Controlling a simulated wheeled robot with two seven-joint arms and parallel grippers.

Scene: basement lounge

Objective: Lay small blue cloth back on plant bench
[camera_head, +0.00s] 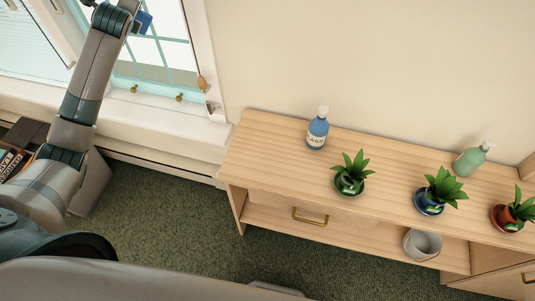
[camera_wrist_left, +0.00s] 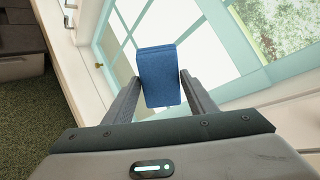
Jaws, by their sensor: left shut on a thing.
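My left gripper (camera_wrist_left: 160,95) is shut on a folded blue cloth (camera_wrist_left: 159,76), held between its two fingers in front of the window. In the head view the blue cloth (camera_head: 142,22) shows at the top left, at the end of my raised left arm; most of that gripper is cut off by the top edge. The wooden plant bench (camera_head: 265,150) stands to the right, well apart from the cloth. On its top are several potted plants, a blue bottle (camera_head: 317,130) at the left end and a green bottle (camera_head: 472,160) at the right. My right gripper is not in view.
Potted plants (camera_head: 351,175), (camera_head: 439,188) and (camera_head: 511,212) line the front of the bench top. A white pot (camera_head: 422,244) sits on the lower shelf. The window sill (camera_head: 150,112) is left of the bench. The bench's left end has bare wood.

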